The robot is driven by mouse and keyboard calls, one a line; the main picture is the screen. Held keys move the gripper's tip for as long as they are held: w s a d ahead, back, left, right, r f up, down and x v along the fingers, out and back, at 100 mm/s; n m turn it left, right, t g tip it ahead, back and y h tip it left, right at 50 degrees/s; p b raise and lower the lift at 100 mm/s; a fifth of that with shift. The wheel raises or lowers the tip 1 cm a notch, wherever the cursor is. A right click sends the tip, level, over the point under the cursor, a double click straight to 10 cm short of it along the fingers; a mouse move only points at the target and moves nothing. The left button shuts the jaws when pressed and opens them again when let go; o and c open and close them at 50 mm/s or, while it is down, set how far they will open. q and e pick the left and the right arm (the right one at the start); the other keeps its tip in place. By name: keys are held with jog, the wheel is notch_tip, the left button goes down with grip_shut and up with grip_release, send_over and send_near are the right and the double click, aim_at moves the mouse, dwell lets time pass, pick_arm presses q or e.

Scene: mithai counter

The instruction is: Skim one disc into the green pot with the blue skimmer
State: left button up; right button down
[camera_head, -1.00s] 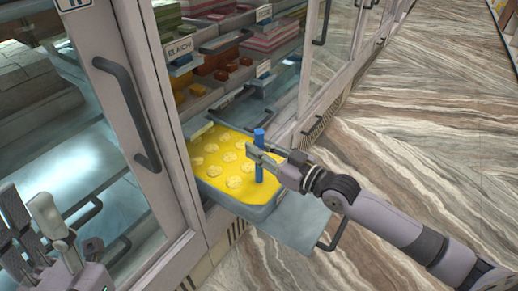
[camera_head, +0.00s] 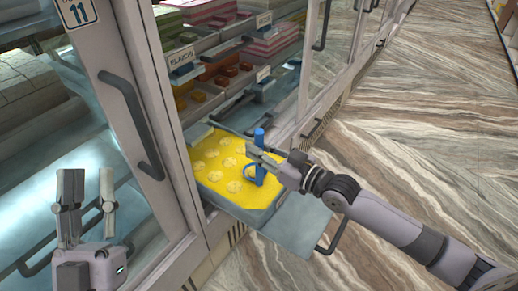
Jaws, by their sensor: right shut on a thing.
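The blue skimmer (camera_head: 260,138) stands upright in my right gripper (camera_head: 256,152), which is shut on its handle. A blue curved part of the skimmer (camera_head: 250,171) shows at or just above the yellow surface; I cannot tell whether a disc lies on it. Below it is a tray (camera_head: 258,218) filled with yellow liquid (camera_head: 216,180), with several pale round discs (camera_head: 235,187) in it. My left gripper (camera_head: 88,187) is open and empty at the lower left, its fingers pointing up, in front of the glass. I see no green pot.
The tray sits on a pulled-out grey drawer (camera_head: 309,222) of the glass counter. A door with a dark handle (camera_head: 131,118) stands left of it. Sweets on shelves lie behind, with an "ELAICHI" label (camera_head: 182,56). The marbled floor (camera_head: 430,150) at right is clear.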

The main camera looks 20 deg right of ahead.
aim_at(259, 131)
jog(key=shift+r+p, duration=0.75)
jog(key=shift+r, duration=0.1)
pick_arm(q)
jog(key=w+f+g+y, duration=0.1)
jog(key=w+f+g, duration=0.3)
jog(key=f, duration=0.3)
jog(key=shift+g+y, duration=0.3)
jog(key=shift+g, duration=0.2)
pick_arm(e)
jog(key=shift+r, duration=0.1)
pick_arm(q)
jog(key=shift+f, duration=0.1)
jog(key=shift+w, duration=0.1)
dwell(0.5)
